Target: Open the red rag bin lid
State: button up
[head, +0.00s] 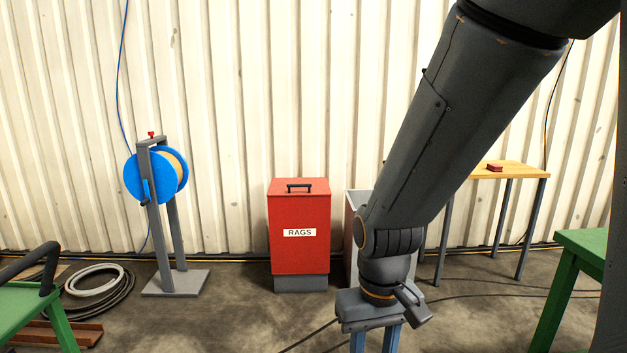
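The red rag bin (299,252) stands on the floor against the wall, with a white "RAGS" label on its front and a grey base. Its red lid (281,187) lies flat and shut on top, with a black bar handle (299,186) in the middle. My gripper (374,343) hangs at the bottom of the head view, to the right of the bin and nearer to me. Its two blue fingers stand apart with floor showing between them. Their tips run off the bottom edge. It is not touching the bin.
A grey open-topped bin (352,222) stands just right of the red bin, partly behind my arm. A blue hose reel (134,178) on a stand is at left. A wooden table (514,170) stands at right, green benches (583,248) at both sides. Cables cross the floor.

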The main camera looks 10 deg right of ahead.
aim_at(280, 186)
jog(key=z, duration=0.3)
jog(key=i, duration=3.5)
jog(key=u, duration=0.55)
